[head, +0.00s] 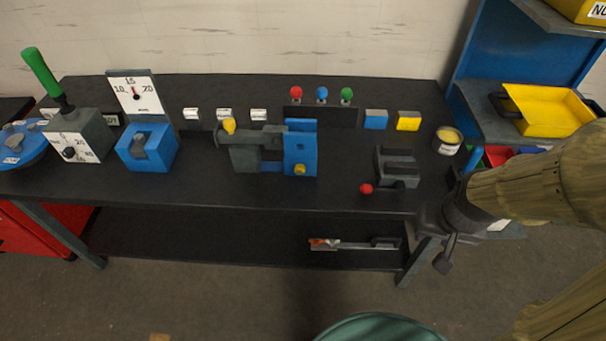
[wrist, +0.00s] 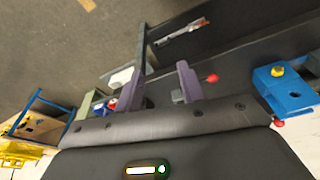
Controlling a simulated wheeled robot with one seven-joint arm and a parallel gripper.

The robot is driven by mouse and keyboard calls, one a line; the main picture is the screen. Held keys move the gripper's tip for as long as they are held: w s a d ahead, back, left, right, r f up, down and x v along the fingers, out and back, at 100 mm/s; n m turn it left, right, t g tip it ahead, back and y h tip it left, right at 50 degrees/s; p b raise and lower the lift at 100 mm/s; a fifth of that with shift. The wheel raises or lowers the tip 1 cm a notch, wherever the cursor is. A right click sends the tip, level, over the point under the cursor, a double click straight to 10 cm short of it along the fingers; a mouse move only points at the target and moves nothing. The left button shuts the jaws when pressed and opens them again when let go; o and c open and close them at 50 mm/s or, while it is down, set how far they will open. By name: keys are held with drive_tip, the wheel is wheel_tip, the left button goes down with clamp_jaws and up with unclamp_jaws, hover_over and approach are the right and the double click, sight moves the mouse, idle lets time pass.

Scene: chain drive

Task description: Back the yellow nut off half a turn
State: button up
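A small yellow nut (head: 299,170) sits low on the front of the blue block (head: 301,143) of the grey and blue fixture at the middle of the bench. A yellow piece (wrist: 277,71) also shows on a blue block at the right of the wrist view. A second yellow part, a rounded knob (head: 229,126), stands on the left end of the grey fixture body (head: 244,158). My gripper (wrist: 157,70) has its two fingers spread with nothing between them. In the head view it hangs at the bench's right front corner, well right of the nut.
A grey block (head: 397,168) and a red ball knob (head: 366,189) lie between my gripper and the fixture. A gauge with a blue base (head: 147,148) stands left. A blue rack with a yellow bin (head: 545,110) stands right. The bench front is mostly clear.

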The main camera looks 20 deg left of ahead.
drive_tip(key=shift+o, duration=0.6)
drive_tip(key=shift+w+a, duration=0.1)
drive_tip(key=w+a+f+m+t+y+p, duration=0.1)
drive_tip(key=w+a+f+t+p, duration=0.15)
drive_tip(key=w+a+f, duration=0.35)
drive_tip(key=w+a+f+m+t+p, duration=0.2)
drive_tip(key=w+a+t, duration=0.1)
drive_tip(key=a, duration=0.5)
drive_tip(key=s+a+f+t+y+p, duration=0.1)
drive_tip(key=s+a+t+y, duration=0.1)
drive_tip(key=a, duration=0.4)
drive_tip(key=s+a+f+n+t+y+p, duration=0.1)
drive_tip(key=s+a+t+y, duration=0.1)
drive_tip(key=a, duration=0.4)
drive_tip(key=shift+a+n+t+y+p, duration=0.2)
drive_tip(key=shift+n+t+y+p, duration=0.15)
drive_tip(key=shift+y, duration=0.15)
drive_tip(key=shift+a+f+b, duration=0.1)
drive_tip(key=shift+f+b, duration=0.1)
drive_tip(key=shift+b, duration=0.2)
drive_tip(key=b+x, duration=0.2)
drive_tip(key=b, duration=0.5)
drive_tip(key=shift+w+a+f, duration=0.1)
drive_tip(key=shift+w, duration=0.2)
